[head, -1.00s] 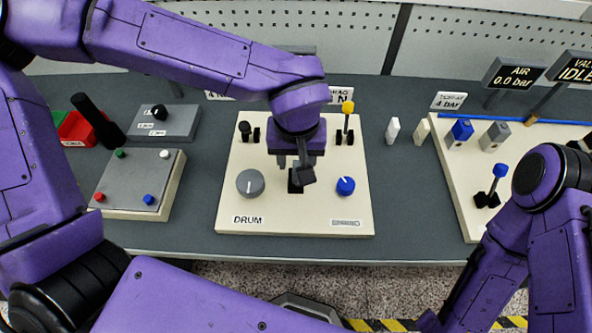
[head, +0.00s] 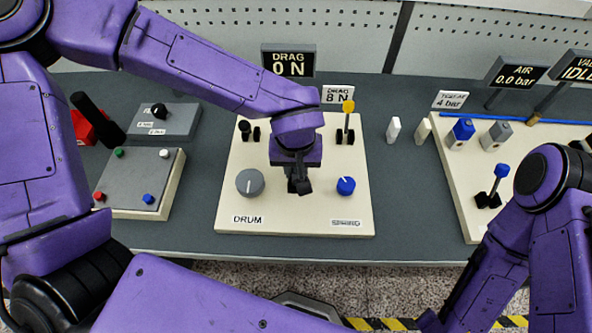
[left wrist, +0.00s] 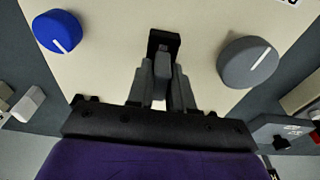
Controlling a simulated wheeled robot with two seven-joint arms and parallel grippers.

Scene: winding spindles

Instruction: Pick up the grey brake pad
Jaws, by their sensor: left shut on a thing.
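The grey brake pad (left wrist: 163,68) is a small dark grey block seen in the left wrist view, at a black holder (left wrist: 163,40) on the cream DRUM board (head: 235,205). My left gripper (head: 299,184) is over the middle of that board; in the left wrist view (left wrist: 161,88) its two grey fingers stand on either side of the pad and are shut on it. The pad's lower part and its seat in the holder are hard to make out. In the head view my gripper mostly hides the pad and holder. My right gripper is not in view.
A grey knob (head: 250,182) and a blue knob (head: 345,186) flank the gripper. A yellow-tipped lever (head: 348,107) stands behind. White (head: 393,130) and cream (head: 423,131) blocks stand on the bench to the right. The drag display (head: 288,61) reads 0 N.

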